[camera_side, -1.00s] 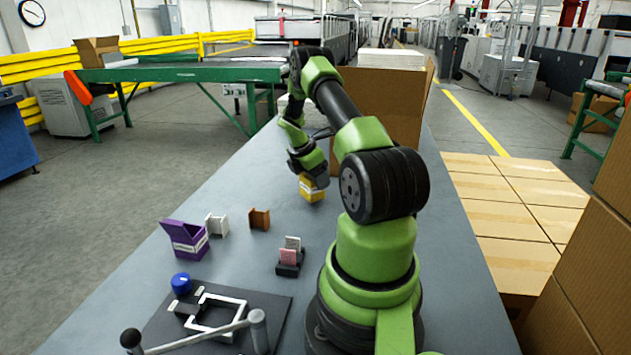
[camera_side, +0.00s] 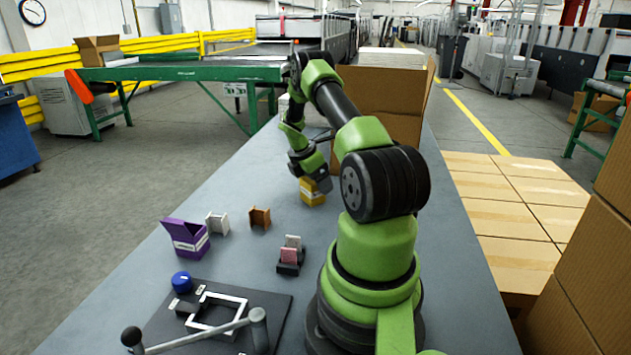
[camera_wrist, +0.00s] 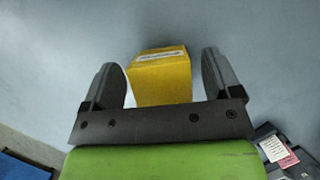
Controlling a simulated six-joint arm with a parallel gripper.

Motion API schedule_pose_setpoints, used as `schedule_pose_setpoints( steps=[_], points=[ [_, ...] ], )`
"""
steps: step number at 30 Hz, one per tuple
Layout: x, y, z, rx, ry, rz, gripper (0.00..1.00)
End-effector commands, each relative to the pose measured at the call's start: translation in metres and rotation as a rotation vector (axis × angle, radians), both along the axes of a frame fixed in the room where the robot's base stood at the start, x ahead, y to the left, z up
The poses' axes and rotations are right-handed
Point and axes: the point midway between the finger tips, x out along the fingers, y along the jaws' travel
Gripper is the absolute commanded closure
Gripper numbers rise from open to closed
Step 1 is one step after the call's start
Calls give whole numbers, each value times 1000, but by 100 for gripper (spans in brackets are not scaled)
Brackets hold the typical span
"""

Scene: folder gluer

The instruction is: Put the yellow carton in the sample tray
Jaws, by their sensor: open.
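The yellow carton (camera_side: 312,193) stands on the grey table, in front of the large brown box. In the wrist view the carton (camera_wrist: 162,80) shows between my two fingers, with a gap on each side. My gripper (camera_wrist: 161,60) is open around or just above it; its height over the table is hard to judge. In the side view my gripper (camera_side: 318,181) covers the carton's upper right part. I cannot pick out a sample tray with certainty in either view.
An open purple box (camera_side: 186,238), a white piece (camera_side: 217,224) and a brown piece (camera_side: 260,218) stand to the left. A dark holder with pink cards (camera_side: 290,258) is nearer. A black fixture plate (camera_side: 270,310) with a blue knob (camera_side: 181,282) lies in front. A large brown box (camera_side: 385,95) stands behind.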

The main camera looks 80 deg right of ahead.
Motion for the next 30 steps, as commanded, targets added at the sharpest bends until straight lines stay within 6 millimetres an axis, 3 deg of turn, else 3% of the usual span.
schedule_pose_setpoints(
  steps=[12,22,26,30],
  points=[
    [24,22,79,-5,-3,2,16],
    [40,39,118,-14,-30,-15,16],
    [67,75,154,-52,-155,-98,16],
    [94,146,205,-64,-375,-258,16]
  ],
)
